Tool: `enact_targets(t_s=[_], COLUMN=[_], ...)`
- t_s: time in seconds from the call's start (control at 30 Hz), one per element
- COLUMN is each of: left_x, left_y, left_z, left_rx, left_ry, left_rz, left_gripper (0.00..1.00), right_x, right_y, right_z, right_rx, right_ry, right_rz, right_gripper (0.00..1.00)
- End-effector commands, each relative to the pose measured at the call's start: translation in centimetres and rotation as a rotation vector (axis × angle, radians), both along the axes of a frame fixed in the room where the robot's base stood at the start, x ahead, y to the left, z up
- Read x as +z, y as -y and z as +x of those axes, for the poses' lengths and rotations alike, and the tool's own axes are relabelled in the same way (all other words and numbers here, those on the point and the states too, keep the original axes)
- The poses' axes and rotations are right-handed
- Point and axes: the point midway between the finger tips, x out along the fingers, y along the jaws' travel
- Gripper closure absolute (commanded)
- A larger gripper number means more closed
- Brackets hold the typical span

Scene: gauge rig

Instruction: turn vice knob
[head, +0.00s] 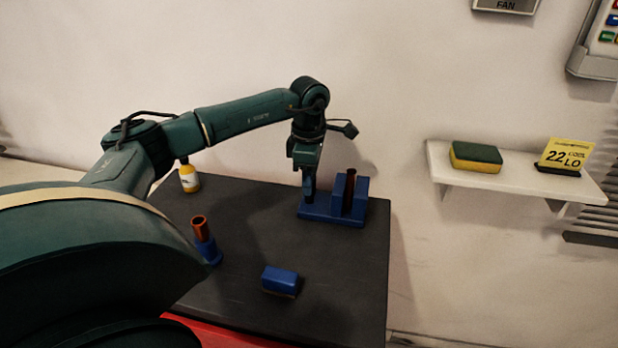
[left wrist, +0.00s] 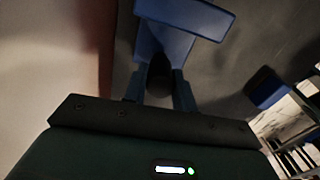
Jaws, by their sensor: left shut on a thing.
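The blue vice (head: 330,212) stands at the back right of the dark table. Its two upright jaws have a brown cylinder (head: 350,188) between them. My left gripper (head: 308,192) points down at the vice's left end, shut on the vice knob. In the left wrist view the dark knob (left wrist: 159,72) sits between the two fingers, with the blue vice (left wrist: 180,35) beyond it. In the head view the gripper hides the knob. My right gripper is in neither view.
On the dark table (head: 330,300) are a blue block (head: 280,280), an orange tube (head: 200,228) in a blue holder and a yellow bottle (head: 189,178). A white wall shelf (head: 465,185) at the right bears a sponge (head: 475,157) and a yellow sign (head: 564,155).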

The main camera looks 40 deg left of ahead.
Motion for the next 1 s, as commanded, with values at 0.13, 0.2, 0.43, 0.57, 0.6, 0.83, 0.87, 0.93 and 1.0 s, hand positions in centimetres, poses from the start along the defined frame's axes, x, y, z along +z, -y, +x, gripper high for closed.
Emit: enact_targets(t_s=[0.13,0.2,0.43,0.57,0.6,0.83,0.87,0.93,1.0], left_x=[0.21,0.21,0.22,0.22,0.22,0.15,0.13,0.11,0.27], left_y=[0.01,0.0,0.01,0.01,0.01,0.0,0.0,0.0,0.0], left_z=[0.1,0.11,0.11,0.13,0.13,0.09,0.07,0.06,0.07], left_rx=[-0.031,-0.039,-0.045,-0.044,-0.044,-0.044,-0.044,-0.044,-0.044], left_ry=[0.005,0.005,0.005,0.005,0.006,0.003,0.003,0.003,0.003], left_rz=[-0.003,-0.003,-0.003,-0.003,-0.002,-0.002,-0.002,-0.001,-0.002], left_gripper=[0.96,0.96,0.96,0.96,0.96,0.64,0.64,0.64,0.64], right_x=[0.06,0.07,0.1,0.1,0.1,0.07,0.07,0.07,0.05], right_y=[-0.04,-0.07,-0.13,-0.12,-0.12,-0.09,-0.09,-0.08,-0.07], right_z=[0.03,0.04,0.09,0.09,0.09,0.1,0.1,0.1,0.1], right_rx=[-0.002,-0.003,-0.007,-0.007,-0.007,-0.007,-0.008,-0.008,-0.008], right_ry=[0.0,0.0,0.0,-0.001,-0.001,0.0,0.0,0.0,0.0], right_rz=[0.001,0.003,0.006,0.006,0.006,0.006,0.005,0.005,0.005], right_gripper=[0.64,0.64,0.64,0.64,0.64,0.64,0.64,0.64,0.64])
